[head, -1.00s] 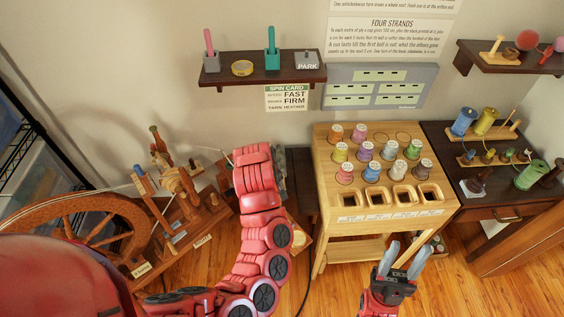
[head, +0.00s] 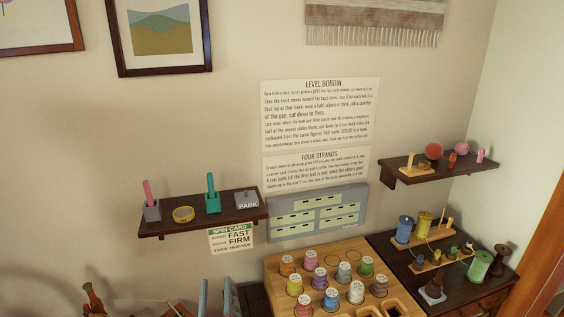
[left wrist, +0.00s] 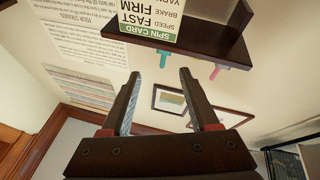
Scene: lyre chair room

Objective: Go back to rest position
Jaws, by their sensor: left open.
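My left gripper (head: 216,290) shows at the bottom edge of the head view, as two grey fingertips pointing up. Its arm and palm are out of that view. In the left wrist view its two dark fingers (left wrist: 158,76) stand apart with nothing between them. Behind them are the wall, a framed picture (left wrist: 169,100) and the dark shelf (left wrist: 195,38) with the spin card (left wrist: 152,22), seen upside down. My right gripper does not show in the head view.
The wall shelf (head: 205,216) holds two upright tools and a PARK block (head: 246,200). A dark side table (head: 390,250) and another wall shelf (head: 425,172) are at the right. The upper wall is clear of my arms.

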